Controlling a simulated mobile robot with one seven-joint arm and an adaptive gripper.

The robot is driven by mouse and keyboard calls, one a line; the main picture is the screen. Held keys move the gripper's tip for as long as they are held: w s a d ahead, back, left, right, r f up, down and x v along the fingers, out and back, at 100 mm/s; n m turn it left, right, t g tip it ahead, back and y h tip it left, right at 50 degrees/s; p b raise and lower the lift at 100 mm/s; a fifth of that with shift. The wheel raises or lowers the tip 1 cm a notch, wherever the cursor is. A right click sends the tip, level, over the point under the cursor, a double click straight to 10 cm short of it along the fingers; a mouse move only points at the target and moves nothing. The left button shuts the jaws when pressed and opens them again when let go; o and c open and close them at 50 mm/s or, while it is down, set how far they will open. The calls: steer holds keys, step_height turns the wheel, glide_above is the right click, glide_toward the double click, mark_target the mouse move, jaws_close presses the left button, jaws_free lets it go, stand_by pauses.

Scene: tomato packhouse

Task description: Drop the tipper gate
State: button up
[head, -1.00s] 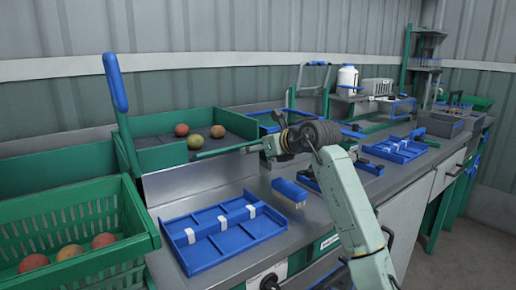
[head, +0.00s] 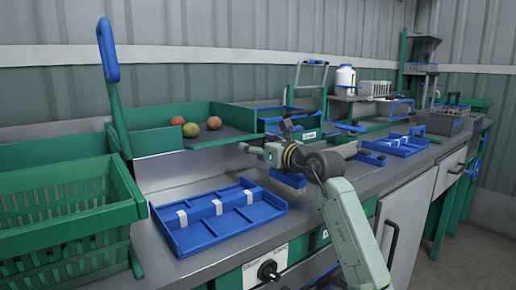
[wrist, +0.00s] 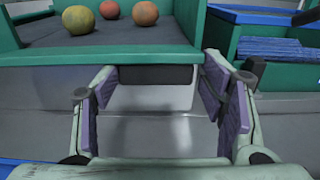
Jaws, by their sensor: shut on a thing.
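The tipper (head: 160,141) is a green-walled grey tray at the back left in the head view, with three tomatoes on its bed. Its gate is the green bar (head: 215,141) along the front edge; it also spans the wrist view (wrist: 100,57) and stands raised across the edge. A dark tab (wrist: 155,75) sits just under the bar. My gripper (head: 244,147) is at the gate's front, its purple-padded fingers (wrist: 160,78) on either side of the tab and shut on it. The exact contact is hard to see.
A blue tray with white clips (head: 218,207) lies on the steel bench below. A green slatted crate (head: 70,215) stands at left, and a blue-topped lever (head: 108,50) rises beside the tipper. More blue trays (head: 395,146) lie to the right.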

steer(key=shift+s+a, duration=0.15)
steer(key=shift+a, duration=0.4)
steer(key=o, duration=1)
steer(key=shift+a, duration=0.1)
steer(key=shift+d, duration=0.3)
steer(key=shift+d, duration=0.1)
steer(key=shift+s+d, duration=0.2)
steer(key=shift+d, duration=0.1)
steer(key=v, duration=1.1)
steer(key=shift+s, duration=0.15)
